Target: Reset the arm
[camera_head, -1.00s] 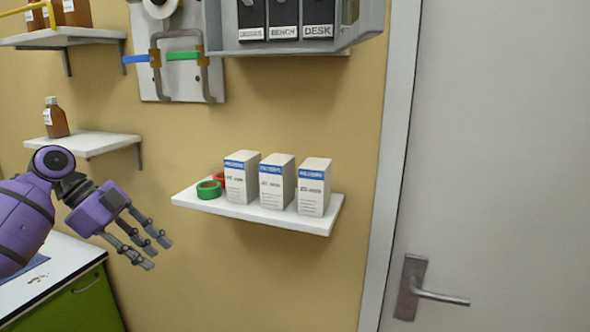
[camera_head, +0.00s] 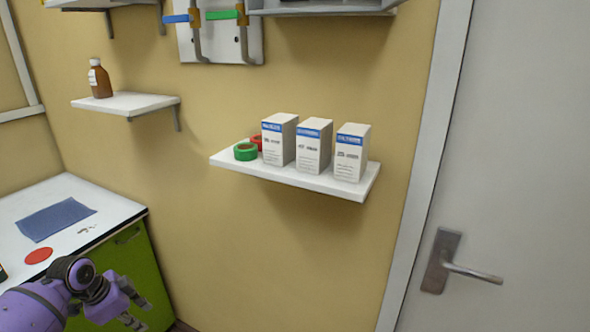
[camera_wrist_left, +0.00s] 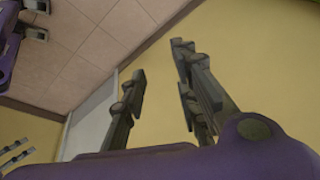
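My left gripper (camera_head: 143,313) is purple with dark grey fingers. It is low at the left in the head view, in front of the green cabinet. In the left wrist view, its fingers (camera_wrist_left: 158,58) stand apart with nothing between them, so it is open and empty. My right gripper is not in the head view. Grey finger-like parts at the left edge of the left wrist view may belong to it, but I cannot tell their state.
A white wall shelf (camera_head: 300,182) carries three white boxes (camera_head: 314,147) and green tape (camera_head: 245,151) beside red tape. A brown bottle (camera_head: 100,80) stands on another shelf (camera_head: 135,105). The bench (camera_head: 110,207) holds a blue cloth (camera_head: 55,219) and red disc (camera_head: 38,256). A door (camera_head: 520,150) is right.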

